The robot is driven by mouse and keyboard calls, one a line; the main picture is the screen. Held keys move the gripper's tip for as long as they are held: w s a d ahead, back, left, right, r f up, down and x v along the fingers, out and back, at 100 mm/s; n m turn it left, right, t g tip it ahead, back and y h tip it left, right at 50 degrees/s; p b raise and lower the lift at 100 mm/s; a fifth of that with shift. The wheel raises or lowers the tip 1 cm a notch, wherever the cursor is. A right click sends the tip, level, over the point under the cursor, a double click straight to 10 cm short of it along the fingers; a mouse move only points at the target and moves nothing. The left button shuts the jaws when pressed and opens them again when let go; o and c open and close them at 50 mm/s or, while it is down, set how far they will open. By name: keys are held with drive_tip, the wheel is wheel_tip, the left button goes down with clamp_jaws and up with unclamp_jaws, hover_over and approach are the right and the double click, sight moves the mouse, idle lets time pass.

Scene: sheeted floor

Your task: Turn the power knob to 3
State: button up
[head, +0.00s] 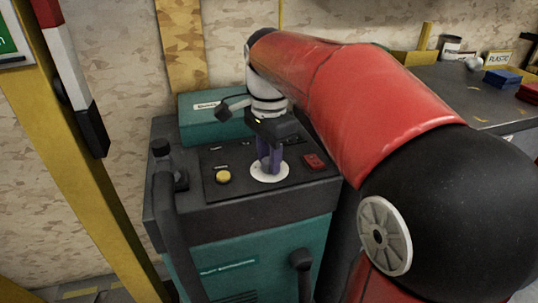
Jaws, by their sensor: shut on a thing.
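The machine (255,249) is a teal cabinet with a dark top panel. A white round dial plate (270,174) lies on the panel's right half. My gripper (270,168) points down over the dial plate, its purple fingers shut on the power knob at the plate's centre. The fingers and gripper body hide the knob itself. The dial's numbers are too small to read, so I cannot tell the knob's setting.
A yellow button (223,177) sits left of the dial and a red switch (314,162) right of it. A dark handle (172,220) rises at the machine's left front. A grey workbench (440,90) with small bins stands at right. A yellow post (75,150) stands at left.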

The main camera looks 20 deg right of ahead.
drive_tip(key=o, duration=1)
drive_tip(key=shift+r, duration=0.1)
wheel_tip(320, 180, up, 8)
drive_tip(key=shift+f, duration=0.15)
drive_tip(key=s+f+n+t, duration=0.2)
drive_tip(key=s+f+n, duration=0.3)
drive_tip(key=s+f+n+t, duration=0.1)
drive_tip(key=s+f+n, duration=0.4)
drive_tip(key=s+f+n+t, duration=0.2)
drive_tip(key=s+f+n, duration=0.2)
drive_tip(key=s+f, duration=0.1)
drive_tip(key=shift+s+f+n+t, duration=0.1)
drive_tip(key=shift+s+n+t, duration=0.2)
drive_tip(key=shift+s+n, duration=0.1)
